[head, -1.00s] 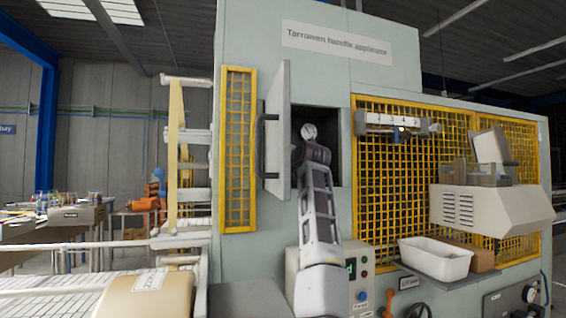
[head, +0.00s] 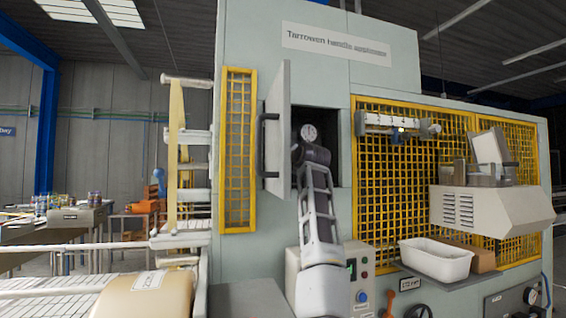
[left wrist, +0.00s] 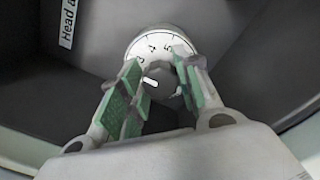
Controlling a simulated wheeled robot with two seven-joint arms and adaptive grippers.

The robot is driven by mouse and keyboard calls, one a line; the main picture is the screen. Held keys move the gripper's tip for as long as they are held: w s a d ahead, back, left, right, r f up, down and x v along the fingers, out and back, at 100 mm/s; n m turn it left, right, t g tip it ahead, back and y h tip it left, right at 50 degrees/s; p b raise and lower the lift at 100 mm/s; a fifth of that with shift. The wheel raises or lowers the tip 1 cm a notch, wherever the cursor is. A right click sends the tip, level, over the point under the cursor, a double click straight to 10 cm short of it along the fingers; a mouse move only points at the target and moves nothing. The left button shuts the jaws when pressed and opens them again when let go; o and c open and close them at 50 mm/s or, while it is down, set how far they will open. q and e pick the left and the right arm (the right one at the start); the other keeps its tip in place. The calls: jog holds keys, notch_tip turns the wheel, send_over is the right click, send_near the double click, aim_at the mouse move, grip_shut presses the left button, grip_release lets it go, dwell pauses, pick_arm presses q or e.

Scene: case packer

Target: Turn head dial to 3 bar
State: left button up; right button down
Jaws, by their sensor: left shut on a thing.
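The head dial shows in the left wrist view as a white scale plate (left wrist: 160,42) with black numbers along its upper edge and a dark grey knob (left wrist: 168,84) at its middle. The knob bears a white pointer mark on its left side. The numbers are small and only partly readable. My left gripper (left wrist: 160,80) has its green-padded fingers on either side of the knob and is shut on it. My right gripper is in no view.
The recess door (head: 277,130) stands open at the left of the opening, with a dark handle. A label plate (left wrist: 68,22) sits beside the dial. Yellow mesh guards (head: 238,150) flank the cabinet. A white bin (head: 436,260) sits at lower right.

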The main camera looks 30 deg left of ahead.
pick_arm(q)
jog(key=o, duration=1)
jog(key=shift+o, duration=0.2)
jog(key=shift+d, duration=0.1)
jog(key=v, duration=1.1)
jog(key=shift+s+d, duration=0.25)
jog(key=shift+d, duration=0.05)
jog(key=shift+f, duration=0.1)
